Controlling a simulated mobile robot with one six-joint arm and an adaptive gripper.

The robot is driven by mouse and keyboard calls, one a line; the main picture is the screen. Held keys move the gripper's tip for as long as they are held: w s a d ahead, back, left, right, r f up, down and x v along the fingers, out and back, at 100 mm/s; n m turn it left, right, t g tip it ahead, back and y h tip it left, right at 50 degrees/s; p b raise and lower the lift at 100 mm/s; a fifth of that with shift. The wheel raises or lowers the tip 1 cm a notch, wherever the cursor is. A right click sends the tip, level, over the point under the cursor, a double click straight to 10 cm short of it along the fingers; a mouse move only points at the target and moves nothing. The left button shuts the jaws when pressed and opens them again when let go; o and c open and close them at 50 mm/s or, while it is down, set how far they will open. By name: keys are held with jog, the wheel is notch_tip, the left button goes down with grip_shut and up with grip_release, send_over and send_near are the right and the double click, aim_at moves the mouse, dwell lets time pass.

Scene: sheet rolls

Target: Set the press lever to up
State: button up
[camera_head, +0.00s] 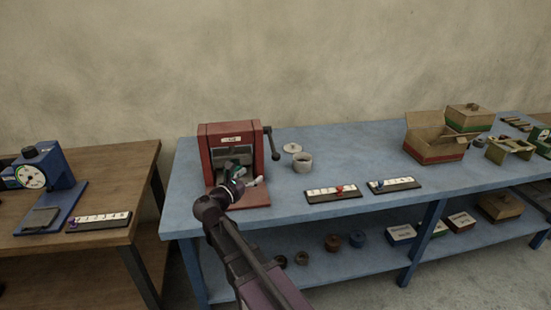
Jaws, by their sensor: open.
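The red press (229,131) stands on the blue table, left of its middle, with a pale label on its top front. Its dark lever (271,143) is on the right side. The lever slants down and slightly right from a round dark upper end near the press's top. My gripper (243,174) is in front of the press opening, low and left of the lever, apart from it. It is open. My wrist and gripper hide part of the press's base and opening. I see nothing held between the fingers, though they are small here.
Two marked slider strips (333,194) (394,185) lie farther right. An open cardboard box (435,147) is beyond. A blue dial gauge (45,168) stands on the brown table at left.

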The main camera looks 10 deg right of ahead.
aim_at(273, 159)
jog(key=x, duration=1.3)
jog(key=shift+w+d, duration=0.15)
jog(key=shift+c, duration=0.2)
grip_shut()
